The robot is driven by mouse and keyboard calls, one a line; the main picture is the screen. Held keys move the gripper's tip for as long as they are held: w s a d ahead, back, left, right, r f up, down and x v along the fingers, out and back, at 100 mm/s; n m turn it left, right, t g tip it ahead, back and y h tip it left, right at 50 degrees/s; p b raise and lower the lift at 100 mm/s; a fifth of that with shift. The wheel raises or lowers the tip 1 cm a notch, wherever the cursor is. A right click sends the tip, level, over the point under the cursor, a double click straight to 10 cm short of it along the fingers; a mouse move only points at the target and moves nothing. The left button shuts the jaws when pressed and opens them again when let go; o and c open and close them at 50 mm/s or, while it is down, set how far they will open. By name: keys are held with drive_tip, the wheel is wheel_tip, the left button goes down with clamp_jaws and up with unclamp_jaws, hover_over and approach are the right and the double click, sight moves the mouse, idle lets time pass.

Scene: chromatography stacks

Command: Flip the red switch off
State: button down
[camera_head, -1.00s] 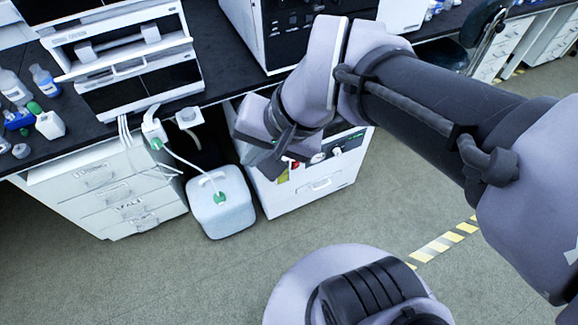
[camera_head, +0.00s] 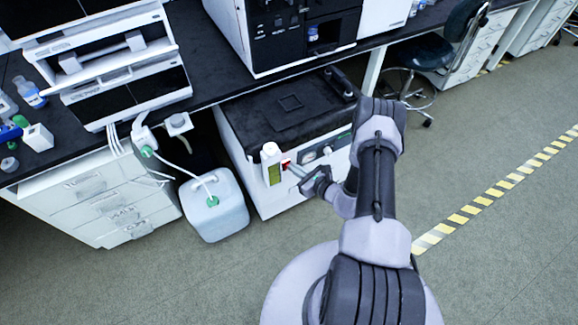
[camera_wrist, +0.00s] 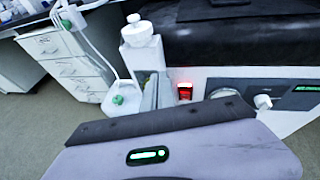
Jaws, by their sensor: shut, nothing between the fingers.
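The red switch (camera_head: 286,163) is on the front of the white floor unit under the bench. In the wrist view the switch (camera_wrist: 185,91) glows red at the panel's left end, in plain sight. Nothing is held. I cannot tell whether the tips touch the switch.
A white bottle (camera_head: 271,165) stands just left of the switch. A translucent jug (camera_head: 214,205) with a green cap and tubing is on the floor further left. The dark bench top (camera_head: 200,85) overhangs the unit (camera_head: 235,140). Open floor lies to the right.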

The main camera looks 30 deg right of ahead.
drive_tip(key=s+d+f+m+h, duration=0.2)
drive_tip(key=s+f, duration=0.4)
drive_tip(key=f, duration=0.3)
drive_tip(key=shift+d+m+g+h, duration=0.3)
drive_tip(key=shift+m+h, duration=0.3)
drive_tip(key=shift+h, duration=0.2)
drive_tip(key=w+r+b+x, duration=0.1)
drive_tip(key=b+x, duration=0.5)
drive_tip(key=x, duration=0.7)
drive_tip(key=shift+r, duration=0.45)
